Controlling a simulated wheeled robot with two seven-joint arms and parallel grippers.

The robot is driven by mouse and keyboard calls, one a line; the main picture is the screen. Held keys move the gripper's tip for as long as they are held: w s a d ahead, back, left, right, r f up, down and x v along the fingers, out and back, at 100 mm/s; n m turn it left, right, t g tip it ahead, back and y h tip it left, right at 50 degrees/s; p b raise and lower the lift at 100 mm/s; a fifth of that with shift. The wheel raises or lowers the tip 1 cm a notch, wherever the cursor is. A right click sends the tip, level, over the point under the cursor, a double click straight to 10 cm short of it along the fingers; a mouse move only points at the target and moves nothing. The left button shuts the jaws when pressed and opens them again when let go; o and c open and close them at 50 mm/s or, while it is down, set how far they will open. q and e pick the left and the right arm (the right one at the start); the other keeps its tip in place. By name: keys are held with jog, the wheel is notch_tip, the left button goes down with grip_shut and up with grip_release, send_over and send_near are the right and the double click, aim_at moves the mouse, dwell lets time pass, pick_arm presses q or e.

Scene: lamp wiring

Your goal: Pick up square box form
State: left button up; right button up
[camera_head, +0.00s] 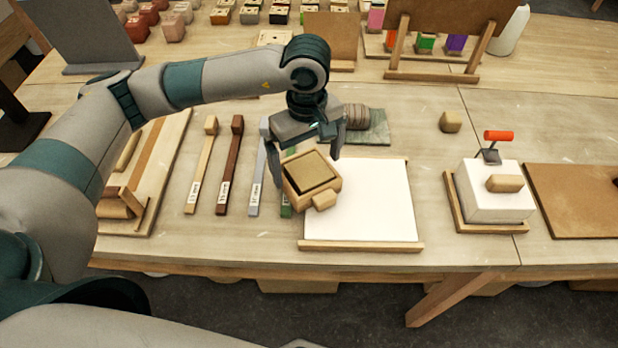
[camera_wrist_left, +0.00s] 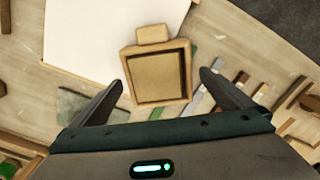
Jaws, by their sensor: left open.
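The square box form (camera_head: 325,199) is a light wooden box with a square recess and a small block-like tab on its near side. In the head view it stands at the left part of the white sheet. My left gripper (camera_head: 306,160) is just above and behind it, with its fingers apart. In the left wrist view the box form (camera_wrist_left: 155,100) lies between and ahead of the open fingers of my left gripper (camera_wrist_left: 163,85). I cannot tell whether a finger touches it. My right gripper is not in view.
The white sheet (camera_head: 380,210) has a wooden front ledge (camera_head: 360,246). Several labelled sticks (camera_head: 229,165) lie left of the box form. A white block with a red-handled lever (camera_head: 492,195) stands at right. A small wooden block (camera_head: 450,122) lies behind it, with bare table around.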

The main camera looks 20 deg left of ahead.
aim_at(309, 173)
pick_arm(q)
jog(key=shift+s+d+f+p, duration=0.1)
jog(key=shift+f+p, duration=0.15)
jog(key=shift+p, duration=0.1)
notch_tip(309, 173, down, 3)
jog(key=shift+d+r+p, duration=0.1)
jog(key=shift+p, duration=0.7)
jog(key=shift+f, duration=0.5)
jog(key=shift+r, duration=0.1)
jog(key=c, duration=1)
